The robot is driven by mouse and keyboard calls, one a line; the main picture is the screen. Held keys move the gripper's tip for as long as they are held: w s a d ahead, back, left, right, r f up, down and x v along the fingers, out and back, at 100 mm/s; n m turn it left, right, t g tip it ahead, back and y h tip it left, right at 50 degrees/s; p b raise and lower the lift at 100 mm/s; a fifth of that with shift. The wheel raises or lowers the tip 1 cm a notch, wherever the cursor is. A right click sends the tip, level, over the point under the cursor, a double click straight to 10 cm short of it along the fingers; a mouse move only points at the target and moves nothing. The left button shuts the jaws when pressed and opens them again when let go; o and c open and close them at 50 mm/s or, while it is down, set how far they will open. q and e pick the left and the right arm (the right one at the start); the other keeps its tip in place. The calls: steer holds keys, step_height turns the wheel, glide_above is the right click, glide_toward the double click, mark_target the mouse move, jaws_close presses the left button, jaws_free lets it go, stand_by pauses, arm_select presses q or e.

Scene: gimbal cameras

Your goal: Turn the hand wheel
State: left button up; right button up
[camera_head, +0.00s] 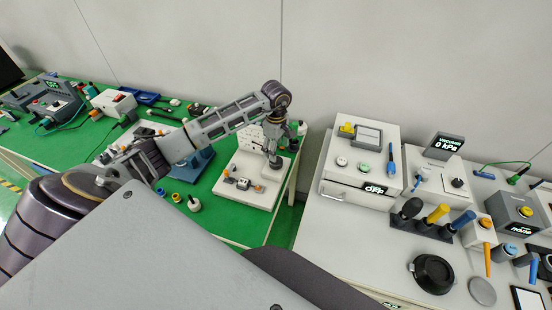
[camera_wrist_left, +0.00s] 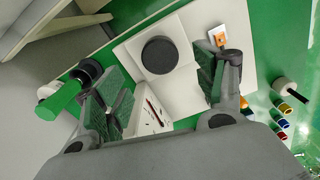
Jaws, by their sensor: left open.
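In the left wrist view a dark round disc (camera_wrist_left: 159,55), which looks like the hand wheel, sits on a white base plate (camera_wrist_left: 188,88). My left gripper (camera_wrist_left: 158,88) is open, with its green-padded fingers apart on either side below the disc in the picture. Nothing is between the pads that I can see as held. In the head view my left gripper (camera_head: 275,160) hangs over the white board (camera_head: 262,195) on the green table, and the arm hides part of this area. My right gripper is not in view.
A green handle with a black ring (camera_wrist_left: 60,100) lies left of the left fingers. Small coloured parts (camera_wrist_left: 283,120) lie at the right. In the head view the white table (camera_head: 350,235) at right holds a white box (camera_head: 350,190) and several devices; a gap separates the two tables.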

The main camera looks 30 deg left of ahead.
mark_target(276, 163)
arm_select(q)
steer(key=shift+f+p, duration=0.45)
steer(key=shift+f, duration=2.8)
steer(key=c, duration=1)
steer(key=shift+c, duration=0.2)
